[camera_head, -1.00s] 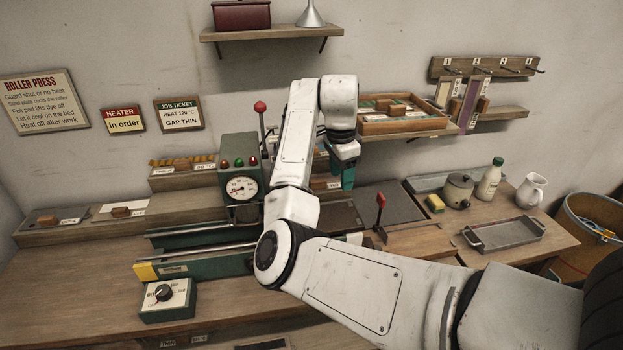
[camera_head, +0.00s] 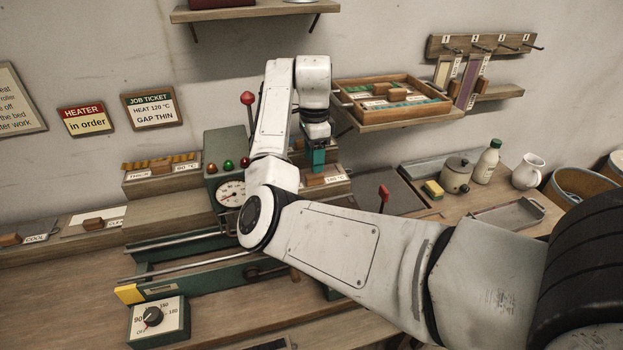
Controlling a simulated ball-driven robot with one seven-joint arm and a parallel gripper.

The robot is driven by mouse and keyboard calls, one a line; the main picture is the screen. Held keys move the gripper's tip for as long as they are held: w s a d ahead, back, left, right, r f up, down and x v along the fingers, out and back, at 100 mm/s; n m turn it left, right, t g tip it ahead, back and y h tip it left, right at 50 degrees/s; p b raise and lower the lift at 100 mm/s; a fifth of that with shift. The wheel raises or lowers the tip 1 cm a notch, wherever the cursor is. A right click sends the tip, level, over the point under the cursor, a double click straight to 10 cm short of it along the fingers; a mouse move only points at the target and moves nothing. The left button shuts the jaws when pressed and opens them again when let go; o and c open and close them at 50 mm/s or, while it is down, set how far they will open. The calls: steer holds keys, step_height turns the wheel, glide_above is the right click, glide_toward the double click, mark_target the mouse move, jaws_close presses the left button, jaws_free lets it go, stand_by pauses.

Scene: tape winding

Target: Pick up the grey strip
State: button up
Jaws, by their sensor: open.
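My gripper (camera_head: 317,159) hangs with its teal fingers pointing down, above the wooden ledge behind the press and below and left of the shelf tray. It is open, with nothing seen between the fingers. I cannot single out a grey strip for certain. A wooden tray (camera_head: 338,99) on the wall shelf holds several coloured strips or slips and brown blocks, too small to tell apart. A pale strip (camera_head: 442,72) and a purple strip (camera_head: 467,82) hang from the peg rack (camera_head: 462,46) at the upper right.
The green roller press (camera_head: 225,150), with a dial and red-knobbed levers, stands under my arm, which hides part of it. A heater knob box (camera_head: 158,322) sits in front. A pot (camera_head: 457,174), bottle (camera_head: 487,162), jug (camera_head: 528,172) and metal tray (camera_head: 510,217) stand right.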

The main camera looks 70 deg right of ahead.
mark_target(313, 176)
steer(key=shift+w+f+p, duration=0.15)
steer(key=shift+f+p, duration=0.55)
steer(key=shift+f, duration=1.95)
steer(key=shift+c, duration=0.5)
jaws_close()
